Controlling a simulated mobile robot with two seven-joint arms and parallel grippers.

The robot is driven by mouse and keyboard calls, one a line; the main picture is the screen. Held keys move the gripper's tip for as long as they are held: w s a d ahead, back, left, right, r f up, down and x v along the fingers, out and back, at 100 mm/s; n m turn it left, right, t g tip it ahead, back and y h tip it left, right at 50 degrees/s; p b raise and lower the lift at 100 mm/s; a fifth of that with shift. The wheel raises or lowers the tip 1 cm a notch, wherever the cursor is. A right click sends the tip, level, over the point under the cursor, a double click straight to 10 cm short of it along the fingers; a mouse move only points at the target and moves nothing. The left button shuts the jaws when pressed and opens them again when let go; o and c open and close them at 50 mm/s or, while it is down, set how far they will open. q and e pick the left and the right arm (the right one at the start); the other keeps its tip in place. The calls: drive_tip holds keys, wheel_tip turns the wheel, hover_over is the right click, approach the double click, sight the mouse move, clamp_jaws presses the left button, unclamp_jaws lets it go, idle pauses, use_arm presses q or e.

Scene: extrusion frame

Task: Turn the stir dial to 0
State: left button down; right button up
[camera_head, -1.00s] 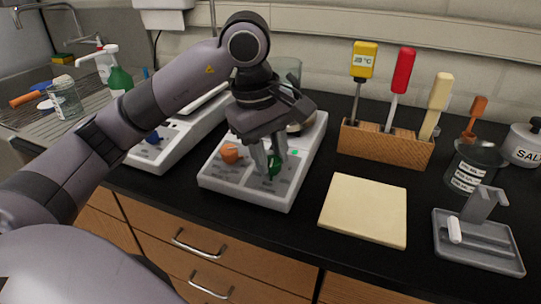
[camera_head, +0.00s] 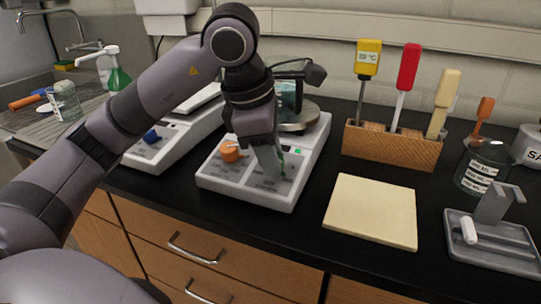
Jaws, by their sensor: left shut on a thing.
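The hotplate stirrer (camera_head: 208,176) is a white unit with a grey front panel on the black bench. An orange dial (camera_head: 230,151) is at the left of its panel. A green dial (camera_head: 282,163) is at the right, mostly hidden behind my left gripper (camera_head: 270,172). My left gripper points down and is shut on the green dial. The dial's marker and panel lettering are too small or covered to read. My right gripper is not in view.
A beaker (camera_head: 288,98) stands on the round plate behind the dials. A white device with a blue knob (camera_head: 152,137) is to the left. A wooden rack (camera_head: 390,146) of tools, a cream board (camera_head: 371,210) and a grey stand (camera_head: 492,241) are to the right.

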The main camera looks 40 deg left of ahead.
use_arm(q)
drive_tip(key=n, duration=0.2)
drive_tip(key=shift+n+t+b, duration=0.3)
drive_tip(key=shift+n+b, duration=0.05)
drive_tip(key=shift+n, duration=0.05)
drive_tip(key=n, duration=0.3)
drive_tip(key=shift+s+d+n+y, duration=0.1)
drive_tip(key=shift+n+y, duration=0.2)
drive_tip(key=shift+d+n+y, duration=0.1)
drive_tip(key=shift+n+y, duration=0.3)
drive_tip(key=shift+n, duration=2)
drive_tip(key=c, duration=0.8)
unclamp_jaws()
drive_tip(key=shift+r, duration=0.1)
drive_tip(key=shift+p+v, duration=0.95)
drive_tip(key=shift+v, duration=2.55)
